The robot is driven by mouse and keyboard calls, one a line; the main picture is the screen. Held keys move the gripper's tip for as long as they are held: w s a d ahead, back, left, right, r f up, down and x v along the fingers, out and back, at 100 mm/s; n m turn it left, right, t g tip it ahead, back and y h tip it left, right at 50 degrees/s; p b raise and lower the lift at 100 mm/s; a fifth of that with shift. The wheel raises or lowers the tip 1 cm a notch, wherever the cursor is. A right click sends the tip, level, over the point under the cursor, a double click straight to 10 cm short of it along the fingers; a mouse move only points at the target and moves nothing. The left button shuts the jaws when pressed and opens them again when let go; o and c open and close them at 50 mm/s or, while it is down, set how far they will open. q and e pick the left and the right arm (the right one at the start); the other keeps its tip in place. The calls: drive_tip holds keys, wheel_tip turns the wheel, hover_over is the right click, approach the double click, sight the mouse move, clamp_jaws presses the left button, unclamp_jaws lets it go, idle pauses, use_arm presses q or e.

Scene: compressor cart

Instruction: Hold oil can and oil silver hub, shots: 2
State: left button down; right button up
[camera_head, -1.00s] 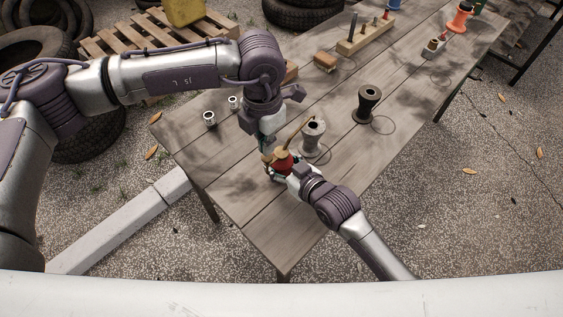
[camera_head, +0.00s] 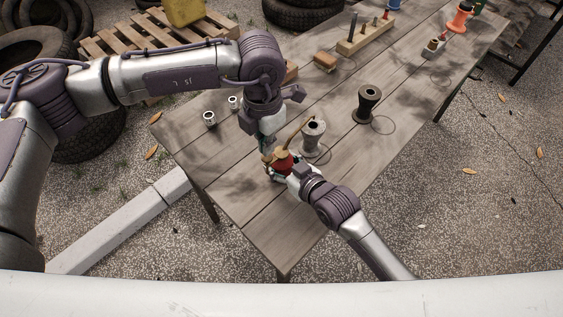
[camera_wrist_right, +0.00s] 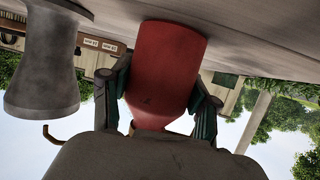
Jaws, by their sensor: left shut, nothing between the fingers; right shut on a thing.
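A red oil can (camera_head: 284,164) with a thin brass spout stands near the table's left front part. My right gripper (camera_head: 283,173) is shut around its body; the right wrist view shows the red can (camera_wrist_right: 166,65) between both fingers. The silver hub (camera_head: 313,134), a grey spool shape, stands upright just right of the can, with the spout tip above or near it. A grey hub also shows at the left of the right wrist view (camera_wrist_right: 43,65). My left gripper (camera_head: 266,152) is shut and empty, pointing down at the can's top; whether it touches is unclear.
A dark hub (camera_head: 369,103) stands farther right, and an orange spool (camera_head: 460,18) at the far end. Two small metal cups (camera_head: 209,118) are at the left. The table's front right is clear.

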use_arm(q)
drive_tip(key=shift+f, duration=0.1)
idle(0.3)
drive_tip(key=shift+f, duration=1.6)
drive_tip(key=shift+r, duration=1.7)
drive_tip(key=shift+f, duration=0.1)
drive_tip(key=shift+f, duration=1.6)
drive_tip(key=shift+r, duration=1.7)
